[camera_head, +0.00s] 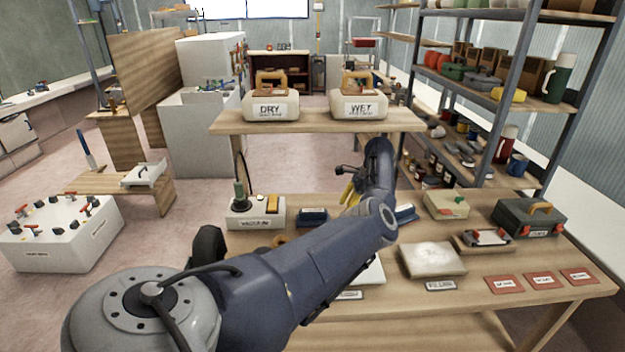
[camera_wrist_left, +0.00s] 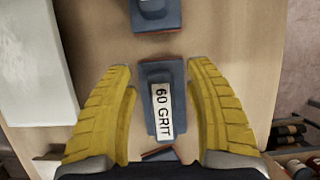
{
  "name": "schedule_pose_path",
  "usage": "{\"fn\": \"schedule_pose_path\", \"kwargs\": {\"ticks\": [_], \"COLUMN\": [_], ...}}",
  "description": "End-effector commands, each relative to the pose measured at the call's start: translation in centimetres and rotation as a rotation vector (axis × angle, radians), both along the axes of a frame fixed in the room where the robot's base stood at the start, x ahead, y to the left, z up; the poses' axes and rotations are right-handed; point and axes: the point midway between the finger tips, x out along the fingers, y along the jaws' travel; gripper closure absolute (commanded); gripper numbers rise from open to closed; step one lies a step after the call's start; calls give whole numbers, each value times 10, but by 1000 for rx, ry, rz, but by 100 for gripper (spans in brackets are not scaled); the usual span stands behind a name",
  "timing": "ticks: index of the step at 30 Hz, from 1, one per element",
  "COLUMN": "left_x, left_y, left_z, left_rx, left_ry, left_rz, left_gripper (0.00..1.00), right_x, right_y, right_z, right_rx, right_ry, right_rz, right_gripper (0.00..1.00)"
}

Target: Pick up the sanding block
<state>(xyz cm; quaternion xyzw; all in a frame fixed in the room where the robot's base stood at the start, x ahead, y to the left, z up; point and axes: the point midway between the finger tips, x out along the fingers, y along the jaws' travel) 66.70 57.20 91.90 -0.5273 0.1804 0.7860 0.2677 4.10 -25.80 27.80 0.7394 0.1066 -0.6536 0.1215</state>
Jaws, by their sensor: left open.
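A blue-grey sanding block (camera_wrist_left: 161,100) with a white "60 GRIT" label lies on the wooden bench. In the left wrist view it is between the two yellow fingers of my left gripper (camera_wrist_left: 166,105), with a gap on each side. A second, similar block (camera_wrist_left: 155,12) shows at the top of that view, and part of a third (camera_wrist_left: 160,154) at the bottom. In the head view my left gripper (camera_head: 348,192) is over the bench, partly hidden by my arm. Blocks show on either side, left (camera_head: 312,215) and right (camera_head: 405,213). My right gripper is out of view.
A raised shelf (camera_head: 320,122) behind carries the DRY (camera_head: 271,107) and WET (camera_head: 358,107) bins. A vacuum-labelled box (camera_head: 256,213) stands left on the bench. A filler-labelled tray (camera_head: 432,259), a green-grey toolbox (camera_head: 528,217) and red cards (camera_head: 541,281) are to the right.

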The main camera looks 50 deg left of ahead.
Motion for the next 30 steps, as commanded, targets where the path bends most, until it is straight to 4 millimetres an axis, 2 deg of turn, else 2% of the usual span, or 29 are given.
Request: {"fn": "schedule_pose_path", "kwargs": {"ticks": [12, 23, 30], "left_x": [-41, -57, -81], "left_y": [32, 43, 63], "left_z": [0, -1, 0], "left_rx": [3, 3, 5], "left_ry": [1, 2, 2], "left_rz": [1, 1, 1], "left_gripper": [46, 46, 46], "right_x": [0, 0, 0], "right_y": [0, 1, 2], "right_z": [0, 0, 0], "right_rx": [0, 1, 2], "right_ry": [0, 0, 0], "right_rz": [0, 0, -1], "right_gripper": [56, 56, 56]}}
